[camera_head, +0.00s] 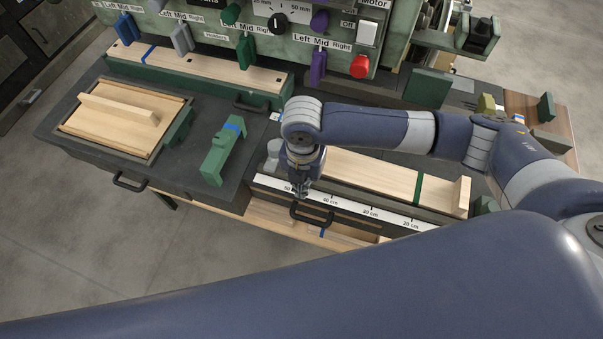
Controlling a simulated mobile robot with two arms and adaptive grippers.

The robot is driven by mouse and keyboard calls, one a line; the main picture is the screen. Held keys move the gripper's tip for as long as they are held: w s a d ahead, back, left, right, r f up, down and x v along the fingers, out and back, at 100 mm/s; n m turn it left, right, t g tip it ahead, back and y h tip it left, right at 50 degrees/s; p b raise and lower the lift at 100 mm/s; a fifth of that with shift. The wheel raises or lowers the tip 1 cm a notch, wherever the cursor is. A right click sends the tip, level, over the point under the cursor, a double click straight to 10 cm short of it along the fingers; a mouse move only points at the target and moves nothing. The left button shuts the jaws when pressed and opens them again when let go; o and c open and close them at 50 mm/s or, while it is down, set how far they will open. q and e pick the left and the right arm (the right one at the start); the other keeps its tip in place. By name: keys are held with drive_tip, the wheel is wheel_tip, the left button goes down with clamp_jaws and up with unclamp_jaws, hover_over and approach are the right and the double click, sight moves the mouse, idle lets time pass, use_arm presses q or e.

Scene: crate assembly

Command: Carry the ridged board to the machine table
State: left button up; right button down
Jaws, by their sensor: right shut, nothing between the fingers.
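A pale wooden board with a raised strip across it, the ridged board (92,123), lies flat in a dark frame at the left of the dark machine table (190,185). My right gripper (301,192) points down at the left end of the white ruler strip, just above a black handle (312,217). It is shut and empty, well to the right of the ridged board. Whether its tips touch the handle is unclear. My left gripper is out of view.
A long wooden board with a green stripe (385,176) lies behind the ruler (350,205), partly behind my right arm. A green block (222,152) stands between the ridged board and my gripper. The control panel (340,62) with coloured levers rises at the back.

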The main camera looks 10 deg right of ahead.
drive_tip(key=shift+w+d+r, duration=0.15)
drive_tip(key=shift+w+d, duration=0.2)
drive_tip(key=shift+w, duration=0.2)
drive_tip(key=shift+w+d+r, duration=0.1)
drive_tip(key=shift+w+d, duration=0.2)
drive_tip(key=shift+w, duration=0.2)
drive_tip(key=shift+w+d, duration=0.15)
drive_tip(key=shift+w, duration=0.25)
drive_tip(key=w+d, duration=0.1)
drive_tip(key=w, duration=0.1)
drive_tip(key=w+d, duration=0.1)
drive_tip(key=w, duration=0.1)
drive_tip(key=w+d, duration=0.1)
drive_tip(key=w, duration=0.1)
drive_tip(key=shift+d, duration=0.4)
drive_tip(key=shift+w+d, duration=0.15)
drive_tip(key=shift+w, duration=0.1)
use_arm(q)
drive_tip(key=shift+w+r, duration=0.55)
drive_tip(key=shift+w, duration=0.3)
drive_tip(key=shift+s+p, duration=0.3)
